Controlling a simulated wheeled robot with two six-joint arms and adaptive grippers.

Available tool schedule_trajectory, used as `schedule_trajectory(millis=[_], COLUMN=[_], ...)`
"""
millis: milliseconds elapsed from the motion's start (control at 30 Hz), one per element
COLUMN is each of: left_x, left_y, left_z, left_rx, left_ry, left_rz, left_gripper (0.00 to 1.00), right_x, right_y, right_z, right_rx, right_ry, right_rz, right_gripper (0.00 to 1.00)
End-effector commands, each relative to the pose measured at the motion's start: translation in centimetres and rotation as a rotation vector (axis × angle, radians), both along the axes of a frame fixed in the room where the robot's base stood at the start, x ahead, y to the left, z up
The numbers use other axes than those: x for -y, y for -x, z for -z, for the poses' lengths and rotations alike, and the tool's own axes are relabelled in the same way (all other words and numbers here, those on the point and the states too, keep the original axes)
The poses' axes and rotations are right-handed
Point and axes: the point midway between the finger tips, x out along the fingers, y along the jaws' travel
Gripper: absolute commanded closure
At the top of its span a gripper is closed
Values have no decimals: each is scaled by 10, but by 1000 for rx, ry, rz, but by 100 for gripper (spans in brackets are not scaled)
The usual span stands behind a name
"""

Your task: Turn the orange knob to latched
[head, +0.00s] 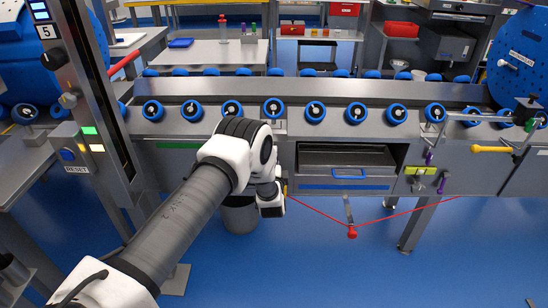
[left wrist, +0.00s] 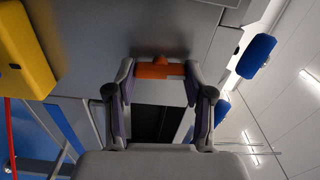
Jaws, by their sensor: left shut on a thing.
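The orange knob (left wrist: 160,71) shows in the left wrist view as a short bar with a small nub on its upper side, against a grey panel. My left gripper (left wrist: 158,73) has its two fingers on either end of the bar and is shut on it. The bar lies about level across that view. In the head view my left arm reaches in to the front of the conveyor frame, and its wrist hides the fingers and most of the knob. Any latch marks around the knob cannot be made out. My right gripper is in neither view.
A conveyor with blue rollers (head: 355,113) runs across the head view. An open bay with a blue-handled drawer (head: 347,185) is right of my wrist. A red cord with a red ball (head: 352,233) hangs below. A yellow box (left wrist: 25,45) is near the left finger.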

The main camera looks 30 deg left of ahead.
Motion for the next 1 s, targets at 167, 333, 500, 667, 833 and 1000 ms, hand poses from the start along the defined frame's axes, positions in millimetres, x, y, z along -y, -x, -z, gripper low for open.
schedule_trajectory(millis=[167,333,500,667,833,1000], left_x=[1,1,1,1,1,1], left_y=[0,0,0,0,0,0], left_z=[0,1,1,1,1,1], left_rx=[-37,-54,-58,-58,-57,-57], left_ry=[-59,-86,-92,-92,-92,-92], left_rz=[1,1,2,2,2,1], left_gripper=[82,82,82,82,22,22], right_x=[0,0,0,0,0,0], right_y=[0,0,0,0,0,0], right_z=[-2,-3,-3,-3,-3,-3], right_rx=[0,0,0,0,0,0], right_ry=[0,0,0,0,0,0], right_rz=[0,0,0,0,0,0], right_gripper=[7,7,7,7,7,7])
